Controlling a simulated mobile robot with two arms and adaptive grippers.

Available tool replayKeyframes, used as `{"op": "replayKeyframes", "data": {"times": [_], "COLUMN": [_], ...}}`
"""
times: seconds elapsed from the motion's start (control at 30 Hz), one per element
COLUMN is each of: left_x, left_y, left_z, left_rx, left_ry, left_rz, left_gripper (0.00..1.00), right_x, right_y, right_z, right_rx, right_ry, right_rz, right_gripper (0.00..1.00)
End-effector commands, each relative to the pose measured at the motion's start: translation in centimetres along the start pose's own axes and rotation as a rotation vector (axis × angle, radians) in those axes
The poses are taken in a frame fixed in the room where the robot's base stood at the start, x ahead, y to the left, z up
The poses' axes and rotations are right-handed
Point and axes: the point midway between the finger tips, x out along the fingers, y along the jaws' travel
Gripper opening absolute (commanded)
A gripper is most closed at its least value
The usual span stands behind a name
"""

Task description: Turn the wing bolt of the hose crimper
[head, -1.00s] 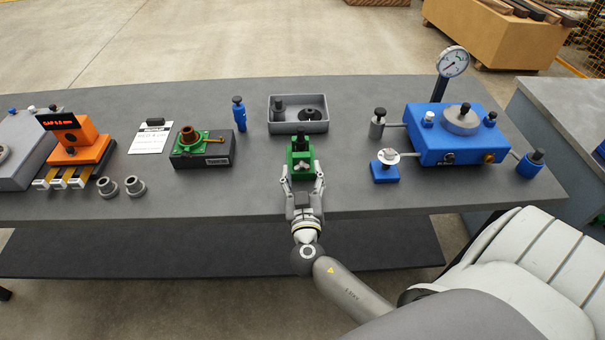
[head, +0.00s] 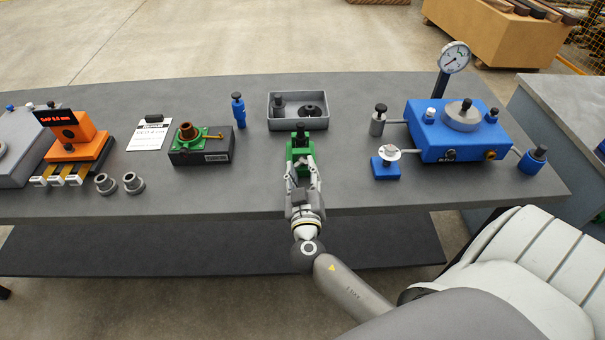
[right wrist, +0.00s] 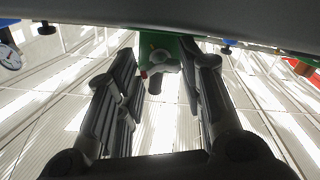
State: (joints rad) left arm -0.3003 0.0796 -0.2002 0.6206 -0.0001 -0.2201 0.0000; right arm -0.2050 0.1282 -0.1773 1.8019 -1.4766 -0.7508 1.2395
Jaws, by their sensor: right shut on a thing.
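A small green device with a dark top (head: 300,142), which I take to be the hose crimper, stands near the front edge of the bench, in front of the grey tray. Its green body also shows at the top middle of the right wrist view (right wrist: 168,44). My right gripper (head: 302,163) is at its near side, with a finger on each side of the front. In the right wrist view the two fingers (right wrist: 165,62) flank the green body. The gripper is shut on the wing bolt, which the fingers mostly hide. My left gripper is not in view.
A grey tray (head: 315,122) with dark parts stands just behind. A green and black block (head: 215,156) and a blue cylinder (head: 239,113) stand to the left. A blue machine with a gauge (head: 433,153) stands to the right. Bench on both sides of the crimper is clear.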

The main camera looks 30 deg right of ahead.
Motion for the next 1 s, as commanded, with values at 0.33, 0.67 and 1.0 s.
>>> {"op": "replayKeyframes", "data": {"times": [0.33, 0.67, 1.0], "left_x": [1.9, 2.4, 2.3], "left_y": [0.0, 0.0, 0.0], "left_z": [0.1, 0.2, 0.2], "left_rx": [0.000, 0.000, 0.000], "left_ry": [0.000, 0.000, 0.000], "left_rz": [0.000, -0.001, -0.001], "left_gripper": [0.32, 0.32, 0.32], "right_x": [0.0, 0.0, 0.0], "right_y": [0.0, 0.0, 0.1], "right_z": [0.1, -0.1, -0.2], "right_rx": [-0.309, -0.624, -0.924], "right_ry": [0.001, 0.002, 0.002], "right_rz": [0.001, 0.001, 0.001], "right_gripper": [0.12, 0.12, 0.12]}}
